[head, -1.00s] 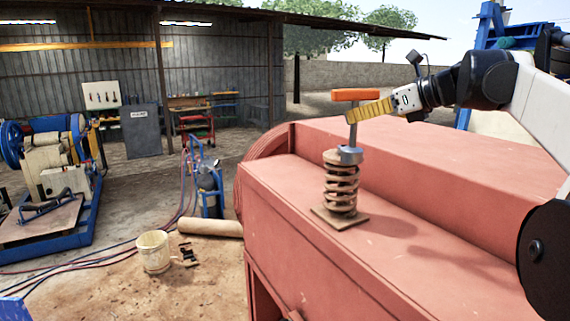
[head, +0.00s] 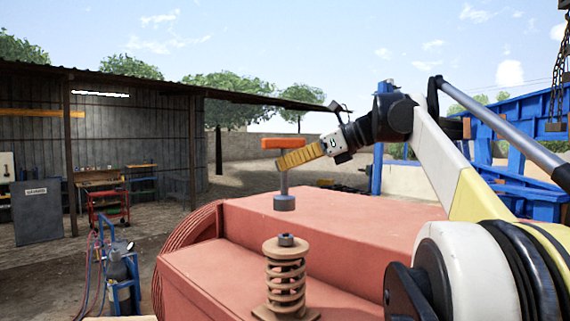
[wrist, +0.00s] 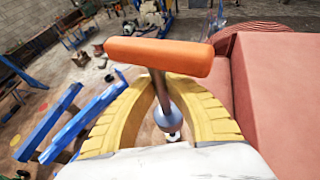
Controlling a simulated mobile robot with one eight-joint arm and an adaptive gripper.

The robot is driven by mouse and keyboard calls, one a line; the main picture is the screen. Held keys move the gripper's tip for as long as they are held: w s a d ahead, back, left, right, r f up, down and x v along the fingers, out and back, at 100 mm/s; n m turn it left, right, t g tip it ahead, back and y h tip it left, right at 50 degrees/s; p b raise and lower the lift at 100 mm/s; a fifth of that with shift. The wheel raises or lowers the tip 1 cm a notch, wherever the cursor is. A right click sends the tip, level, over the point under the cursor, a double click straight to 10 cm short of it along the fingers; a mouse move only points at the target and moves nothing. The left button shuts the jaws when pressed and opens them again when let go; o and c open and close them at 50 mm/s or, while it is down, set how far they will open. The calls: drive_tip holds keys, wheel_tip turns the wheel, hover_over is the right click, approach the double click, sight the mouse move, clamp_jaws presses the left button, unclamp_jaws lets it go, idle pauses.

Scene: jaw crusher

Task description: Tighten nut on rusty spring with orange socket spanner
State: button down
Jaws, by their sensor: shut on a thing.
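The rusty spring (head: 286,278) stands upright on the red crusher housing (head: 330,215) in the head view. The dark nut (head: 286,240) shows on its top. The orange socket spanner (head: 284,143) has an orange T-handle, a grey shaft and a grey socket. My yellow gripper (head: 288,160) is shut on the spanner's shaft just below the handle and holds it upright. The socket hangs above the nut with a clear gap in the picture. In the wrist view the orange handle (wrist: 160,55) crosses above my gripper's yellow fingers (wrist: 165,90), with the shaft between them. The spring is not distinguishable in the wrist view.
Blue machinery (head: 520,130) stands at the right, with hanging chains (head: 557,75) above. A blue trolley with a cylinder (head: 120,275) stands on the ground at the left. The shed (head: 100,130) is behind. The air around the spanner is clear.

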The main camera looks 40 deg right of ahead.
sight(293, 199)
drive_tip(key=shift+s+f+b, duration=0.45)
drive_tip(key=shift+f+b, duration=0.15)
drive_tip(key=shift+b, duration=0.05)
drive_tip(key=f, duration=0.1)
drive_tip(key=f+b, duration=0.1)
drive_tip(key=shift+w+f, duration=0.3)
drive_tip(key=shift+w, duration=0.05)
drive_tip(key=shift+f+b, duration=0.25)
drive_tip(key=shift+b, duration=0.15)
drive_tip(key=shift+s, duration=0.2)
drive_tip(key=shift+w+f, duration=0.15)
drive_tip(key=shift+f, duration=0.25)
drive_tip(key=shift+f+b, duration=1.15)
drive_tip(key=shift+f, duration=0.5)
drive_tip(key=shift+f, duration=0.3)
